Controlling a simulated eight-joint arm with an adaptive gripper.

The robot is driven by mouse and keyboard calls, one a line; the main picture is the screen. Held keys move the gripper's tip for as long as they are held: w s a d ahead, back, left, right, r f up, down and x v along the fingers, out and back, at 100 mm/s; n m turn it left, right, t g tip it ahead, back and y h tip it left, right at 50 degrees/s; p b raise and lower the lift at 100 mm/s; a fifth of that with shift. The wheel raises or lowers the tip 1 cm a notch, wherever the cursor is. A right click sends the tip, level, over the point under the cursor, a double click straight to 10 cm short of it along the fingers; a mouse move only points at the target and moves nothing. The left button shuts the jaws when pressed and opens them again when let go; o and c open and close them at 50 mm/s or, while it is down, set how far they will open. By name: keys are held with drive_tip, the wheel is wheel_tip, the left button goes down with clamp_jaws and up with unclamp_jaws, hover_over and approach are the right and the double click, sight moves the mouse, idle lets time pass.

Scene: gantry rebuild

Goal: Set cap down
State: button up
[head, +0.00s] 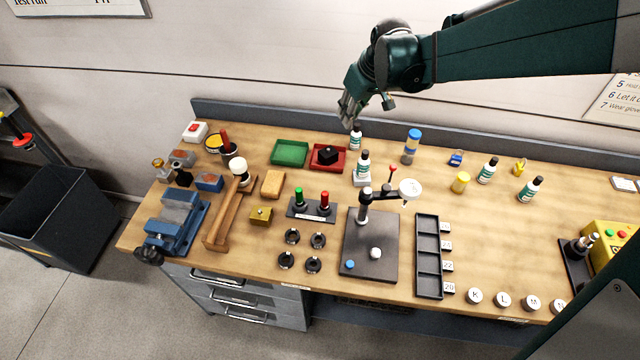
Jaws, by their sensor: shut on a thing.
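My gripper (348,120) is at the back of the bench, fingers pointing down, above and just left of the back white-and-teal bottle (356,138). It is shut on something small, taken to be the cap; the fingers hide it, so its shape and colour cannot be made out. Whether it touches the bottle is not clear. Another such bottle (363,164) stands in front on a small pale block. A white round piece (376,253) and a blue one (350,264) lie on the dark stand plate (370,235).
A red tray (339,166) with a dark object and a green tray (290,152) lie left of the gripper. The stand's post and arm (366,207) rise in front. Bare wood (455,215) shows right of centre.

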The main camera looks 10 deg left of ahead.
drive_tip(key=s+a+n, duration=0.2)
drive_tip(key=s+a, duration=0.4)
drive_tip(key=a, duration=0.2)
wheel_tip(320, 180, down, 11)
drive_tip(key=shift+f, duration=0.1)
drive_tip(key=shift+f, duration=2.9)
drive_tip(key=shift+f, duration=2.1)
drive_tip(key=shift+f+b, duration=0.2)
drive_tip(key=shift+b, duration=0.15)
drive_tip(key=o, duration=0.8)
drive_tip(key=shift+r, duration=0.1)
